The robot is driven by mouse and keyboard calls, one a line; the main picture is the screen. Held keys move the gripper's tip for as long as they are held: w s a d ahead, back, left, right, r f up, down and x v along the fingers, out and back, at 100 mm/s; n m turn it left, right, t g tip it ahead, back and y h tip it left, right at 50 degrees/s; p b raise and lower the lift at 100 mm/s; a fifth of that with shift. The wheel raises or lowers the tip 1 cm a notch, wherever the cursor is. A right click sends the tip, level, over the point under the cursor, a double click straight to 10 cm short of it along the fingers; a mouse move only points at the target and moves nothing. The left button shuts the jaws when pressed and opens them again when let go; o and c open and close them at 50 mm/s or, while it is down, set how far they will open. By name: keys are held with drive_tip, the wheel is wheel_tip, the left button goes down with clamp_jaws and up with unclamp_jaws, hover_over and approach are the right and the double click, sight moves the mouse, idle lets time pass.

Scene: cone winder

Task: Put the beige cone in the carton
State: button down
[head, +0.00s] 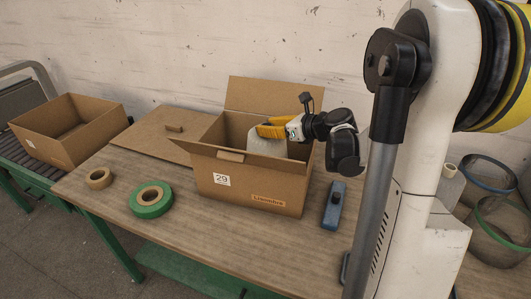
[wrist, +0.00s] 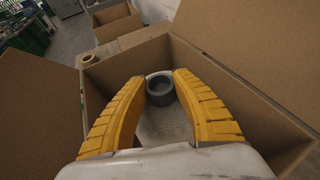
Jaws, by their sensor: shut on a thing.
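The open carton (head: 235,187), marked 29, stands on the table with its flaps folded out. My gripper (head: 270,129) reaches into its opening from the right, with its yellow fingers level with the rim. It is shut on the beige cone (head: 298,151), which is partly hidden behind the front wall and the gripper. In the wrist view the cone's pale body (wrist: 163,125) and grey tube end lie between the two fingers (wrist: 160,79), inside the carton walls (wrist: 150,53). I cannot tell if the cone touches the carton floor.
A blue tool (head: 334,206) lies right of the carton. A green tape roll (head: 151,199) and a tan tape roll (head: 99,178) lie to its left. A flat cardboard sheet (head: 155,134) lies behind them. Another open box (head: 85,140) stands on the roller conveyor at left.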

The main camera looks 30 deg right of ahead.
sight(269, 139)
drive_tip(key=shift+f+b, duration=0.85)
drive_tip(key=shift+f, duration=1.65)
drive_tip(key=shift+f, duration=0.15)
drive_tip(key=c, duration=1.1)
unclamp_jaws()
drive_tip(key=shift+s+d+r, duration=0.1)
drive_tip(key=shift+s+r, duration=0.25)
drive_tip(key=p+v, duration=0.3)
drive_tip(key=v, duration=0.8)
drive_tip(key=shift+s, duration=0.15)
